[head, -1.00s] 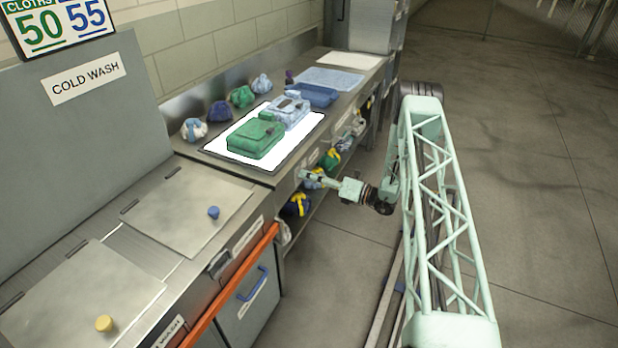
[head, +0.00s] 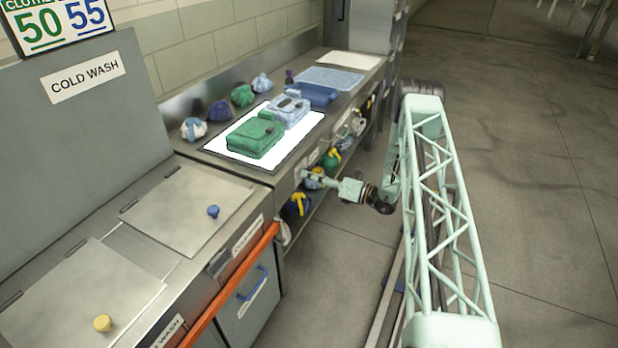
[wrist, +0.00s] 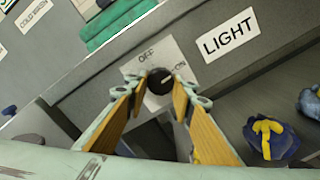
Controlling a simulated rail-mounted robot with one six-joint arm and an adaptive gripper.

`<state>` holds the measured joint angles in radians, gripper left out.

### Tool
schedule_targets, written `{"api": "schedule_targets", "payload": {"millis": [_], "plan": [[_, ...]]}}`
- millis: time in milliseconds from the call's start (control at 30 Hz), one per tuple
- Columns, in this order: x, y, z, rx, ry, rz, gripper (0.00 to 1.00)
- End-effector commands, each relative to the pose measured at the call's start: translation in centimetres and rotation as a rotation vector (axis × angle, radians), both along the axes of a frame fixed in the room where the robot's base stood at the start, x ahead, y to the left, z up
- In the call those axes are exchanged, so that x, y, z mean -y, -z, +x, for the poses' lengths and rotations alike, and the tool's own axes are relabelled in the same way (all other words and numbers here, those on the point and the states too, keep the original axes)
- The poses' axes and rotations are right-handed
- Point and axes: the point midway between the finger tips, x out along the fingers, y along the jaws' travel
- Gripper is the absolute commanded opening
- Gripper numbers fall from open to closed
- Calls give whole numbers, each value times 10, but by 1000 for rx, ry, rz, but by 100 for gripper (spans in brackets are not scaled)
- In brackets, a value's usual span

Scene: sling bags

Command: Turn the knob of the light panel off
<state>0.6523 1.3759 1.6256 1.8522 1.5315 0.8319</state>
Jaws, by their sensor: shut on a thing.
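The light panel (head: 290,142) glows white on the counter. In the wrist view, its black knob (wrist: 160,81) sits on a pale plate (wrist: 143,62) marked OFF and ON on the counter's front face. A small light mark on the knob points roughly toward ON. My gripper (wrist: 160,84) has its wooden-faced fingers on either side of the knob, closed on it. In the head view, my gripper (head: 312,177) reaches the counter front below the panel; the knob is too small to make out there.
A green bag (head: 255,136) and a light blue bag (head: 288,110) lie on the panel. A LIGHT label (wrist: 229,35) is right of the knob. Bundles, including a dark blue one with yellow (wrist: 268,138), sit on the shelf below. Open floor (head: 340,260) lies in front.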

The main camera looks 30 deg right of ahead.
Motion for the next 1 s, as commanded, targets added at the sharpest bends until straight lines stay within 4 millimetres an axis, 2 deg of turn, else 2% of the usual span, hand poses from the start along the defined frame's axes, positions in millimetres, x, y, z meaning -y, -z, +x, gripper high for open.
{"api": "schedule_targets", "payload": {"millis": [1000], "plan": [[3,2,2,446,0,-605,12]]}}
